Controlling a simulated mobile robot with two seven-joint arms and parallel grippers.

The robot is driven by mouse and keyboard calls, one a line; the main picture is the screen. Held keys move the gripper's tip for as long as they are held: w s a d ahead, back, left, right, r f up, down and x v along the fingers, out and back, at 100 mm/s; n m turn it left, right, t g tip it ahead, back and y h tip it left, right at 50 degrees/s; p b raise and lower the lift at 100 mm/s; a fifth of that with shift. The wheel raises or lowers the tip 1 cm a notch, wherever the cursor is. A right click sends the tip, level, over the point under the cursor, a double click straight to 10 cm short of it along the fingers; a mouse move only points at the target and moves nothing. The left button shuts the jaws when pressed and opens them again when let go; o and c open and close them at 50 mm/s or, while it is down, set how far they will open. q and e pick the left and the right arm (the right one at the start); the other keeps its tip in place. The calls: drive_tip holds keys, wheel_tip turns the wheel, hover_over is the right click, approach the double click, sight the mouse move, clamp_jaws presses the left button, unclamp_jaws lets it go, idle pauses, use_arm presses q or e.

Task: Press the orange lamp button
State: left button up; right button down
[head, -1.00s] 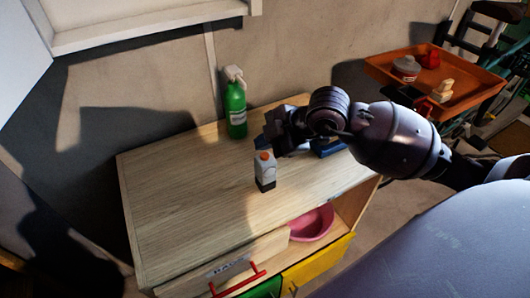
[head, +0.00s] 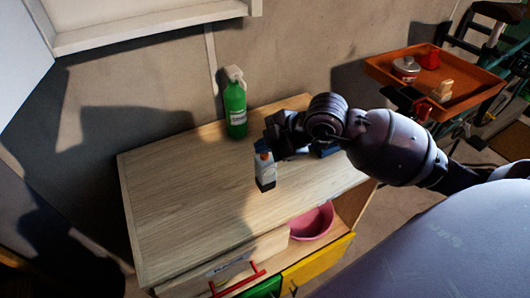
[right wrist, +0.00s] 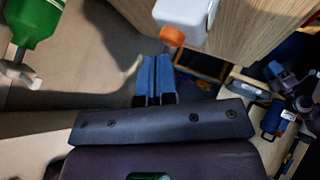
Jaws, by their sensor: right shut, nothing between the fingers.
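The lamp (head: 265,172) is a small upright white box with a dark base, standing on the wooden cabinet top (head: 190,185). Its orange button (right wrist: 171,36) is on top and shows clearly in the right wrist view, beside the lamp's white body (right wrist: 187,12). In the head view the button is mostly hidden by my right gripper (head: 264,147), which is at the lamp's top. The blue fingertips of this gripper also show in the right wrist view (right wrist: 155,72), shut together and empty, close to the button. I cannot tell whether they touch it. My left gripper is not in view.
A green spray bottle (head: 236,108) stands at the cabinet's back edge. A blue object (head: 325,150) lies partly behind my right arm. A pink bowl (head: 312,222) sits in the open shelf below. An orange tray (head: 450,88) is at the right. The cabinet top's left side is clear.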

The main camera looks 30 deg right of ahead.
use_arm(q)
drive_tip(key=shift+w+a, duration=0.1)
use_arm(e)
drive_tip(key=shift+f, duration=0.35)
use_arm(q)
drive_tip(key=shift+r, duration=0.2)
use_arm(e)
drive_tip(key=shift+r, duration=0.15)
drive_tip(key=shift+r+p, duration=0.25)
drive_tip(key=shift+p, duration=0.1)
drive_tip(key=shift+r+p, duration=0.55)
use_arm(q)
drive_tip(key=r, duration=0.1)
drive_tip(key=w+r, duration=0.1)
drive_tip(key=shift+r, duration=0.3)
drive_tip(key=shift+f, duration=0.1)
